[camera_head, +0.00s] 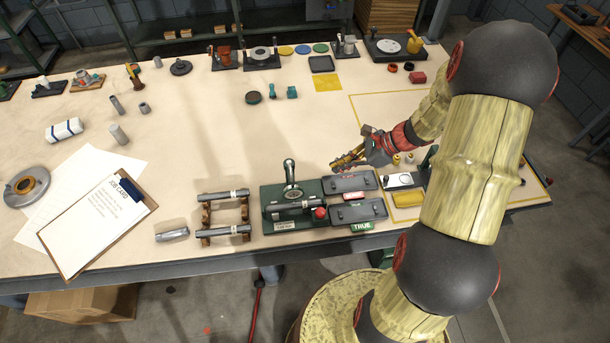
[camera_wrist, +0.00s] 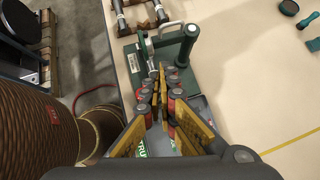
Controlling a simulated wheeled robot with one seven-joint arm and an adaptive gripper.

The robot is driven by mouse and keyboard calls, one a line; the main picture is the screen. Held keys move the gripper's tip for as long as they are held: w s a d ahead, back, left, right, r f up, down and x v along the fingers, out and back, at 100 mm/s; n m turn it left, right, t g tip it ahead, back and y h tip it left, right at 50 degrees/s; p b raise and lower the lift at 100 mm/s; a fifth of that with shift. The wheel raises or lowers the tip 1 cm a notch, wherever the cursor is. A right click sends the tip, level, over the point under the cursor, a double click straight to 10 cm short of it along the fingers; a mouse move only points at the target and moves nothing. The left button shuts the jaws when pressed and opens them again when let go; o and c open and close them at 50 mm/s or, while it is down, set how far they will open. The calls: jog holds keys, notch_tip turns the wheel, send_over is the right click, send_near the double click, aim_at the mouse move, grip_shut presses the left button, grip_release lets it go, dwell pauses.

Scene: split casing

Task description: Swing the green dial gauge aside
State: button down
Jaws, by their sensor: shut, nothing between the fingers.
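The green dial gauge stands on a dark green bench fixture (camera_head: 268,222) at the table's front. Its green upright post (camera_head: 289,166) rises at the back, with a pale round part (camera_head: 292,193) in front of it. In the wrist view, the green post (camera_wrist: 189,33) and an arm reaching left from it lie beyond the fingertips. A grey cylinder lies across the fixture, with a red knob (camera_head: 320,212) at its right. My gripper (camera_head: 336,164) is shut and empty, right of the post and apart from it in the head view. Its fingers (camera_wrist: 158,75) partly hide the fixture in the wrist view.
Two dark trays (camera_head: 349,184) sit right of the fixture, the nearer with a green TRUE label (camera_head: 362,227). A rack (camera_head: 205,216) holding cylinders stands at left, with a clipboard (camera_head: 95,222) beyond. The table behind the fixture is largely clear.

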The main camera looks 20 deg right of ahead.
send_near(293, 182)
notch_tip(293, 182, down, 3)
jog(key=shift+w+a+f+b, duration=0.15)
jog(key=shift+w+a, duration=0.25)
jog(key=shift+a, duration=0.25)
jog(key=shift+w+a+r+b, duration=0.15)
jog(key=shift+w+a, duration=0.25)
jog(key=shift+a, duration=0.3)
jog(key=shift+f, duration=0.1)
